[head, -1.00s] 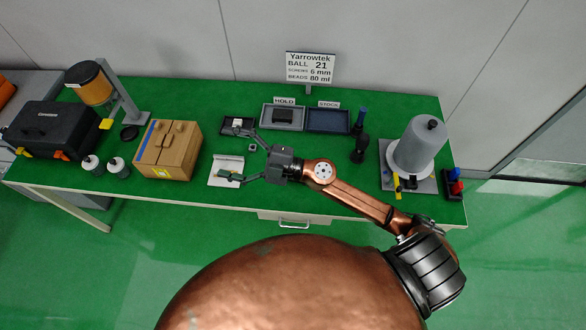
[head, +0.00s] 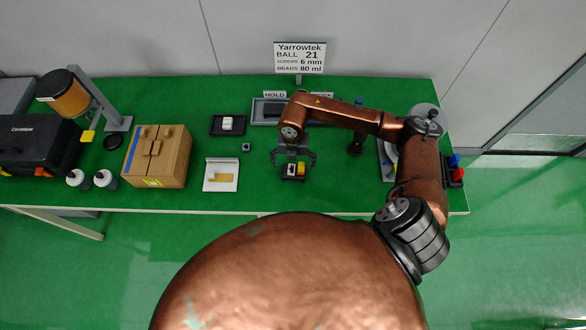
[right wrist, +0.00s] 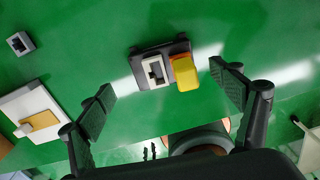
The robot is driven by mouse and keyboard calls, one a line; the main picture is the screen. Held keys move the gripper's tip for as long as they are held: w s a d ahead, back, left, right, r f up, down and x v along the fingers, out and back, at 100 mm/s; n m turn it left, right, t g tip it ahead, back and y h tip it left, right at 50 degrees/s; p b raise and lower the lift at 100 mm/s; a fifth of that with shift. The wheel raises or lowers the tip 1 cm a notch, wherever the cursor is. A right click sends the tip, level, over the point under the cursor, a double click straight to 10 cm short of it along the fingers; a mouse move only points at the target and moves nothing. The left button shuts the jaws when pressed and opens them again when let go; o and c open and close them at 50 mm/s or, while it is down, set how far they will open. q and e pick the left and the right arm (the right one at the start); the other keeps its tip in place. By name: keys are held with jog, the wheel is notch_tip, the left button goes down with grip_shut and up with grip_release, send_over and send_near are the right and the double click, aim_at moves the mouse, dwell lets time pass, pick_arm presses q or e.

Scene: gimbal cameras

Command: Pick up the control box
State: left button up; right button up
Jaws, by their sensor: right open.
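The control box (head: 292,172) is a small dark box with a pale switch panel and a yellow part on its top. It lies on the green tabletop near the front edge. In the right wrist view the control box (right wrist: 156,71) shows past the fingertips, in the gap between them. My right gripper (head: 294,161) points down over the box with its fingers spread. In the right wrist view the right gripper (right wrist: 162,84) is open and empty, and I cannot tell whether the fingers touch the box. My left gripper is in neither current view.
A white tray (head: 210,186) with a tan piece and a small grey block (head: 246,147) lie left of the control box. A wooden box (head: 172,160) stands farther left. Trays marked by a HOLD sign (head: 274,95) are behind. Bare green tabletop surrounds the control box.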

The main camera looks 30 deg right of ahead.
aim_at(294, 169)
jog(key=shift+s+f, duration=0.15)
jog(key=shift+s, duration=0.25)
notch_tip(294, 169, down, 2)
jog(key=shift+w+f, duration=0.1)
jog(key=shift+w+d+f+p, duration=0.1)
jog(key=shift+f+p, duration=0.05)
jog(key=shift+f, duration=0.45)
jog(key=shift+w+f+p, duration=0.1)
jog(key=shift+f+p, duration=0.05)
jog(key=shift+f, duration=0.45)
jog(key=shift+s+f, duration=0.1)
jog(key=shift+s, duration=0.1)
jog(key=c, duration=0.3)
jog(key=shift+c, duration=1)
jog(key=c, duration=0.6)
jog(key=shift+c, duration=1.3)
pick_arm(q)
jog(key=s, duration=0.2)
jog(key=shift+s+a+r, duration=0.1)
jog(key=shift+s+r, duration=0.15)
jog(key=shift+s, duration=0.05)
jog(key=shift+w, duration=0.1)
